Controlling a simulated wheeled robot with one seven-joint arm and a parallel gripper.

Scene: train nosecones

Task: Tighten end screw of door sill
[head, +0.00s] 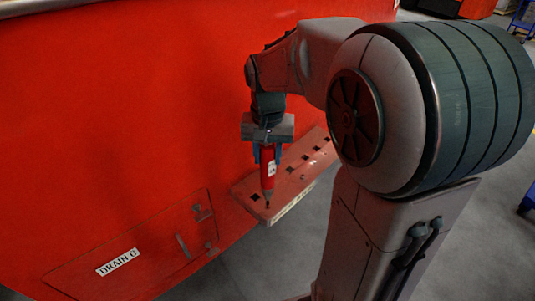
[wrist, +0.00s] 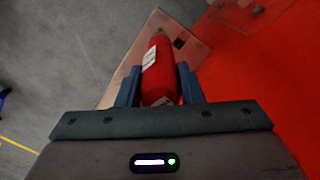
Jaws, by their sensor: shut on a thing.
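My gripper (head: 267,153) is shut on a red cylindrical screwdriver-like tool (head: 267,171) with a white label. In the head view the tool points down, and its dark tip is at or just above the near end of the door sill (head: 243,187). I cannot tell whether the tip touches a screw there; the end screw itself is hidden or too small to make out. The sill is a narrow plate with several dark square holes, sticking out from the red body. In the wrist view the tool (wrist: 158,72) lies between the blue fingers, with the sill (wrist: 185,25) beyond it.
The large red nosecone wall (head: 120,110) fills the left. A hatch with a "DRAIN C" label (head: 117,262) is set in it, left of the sill. Grey floor (head: 275,260) is open below the sill. Blue objects (head: 524,20) stand at the far right.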

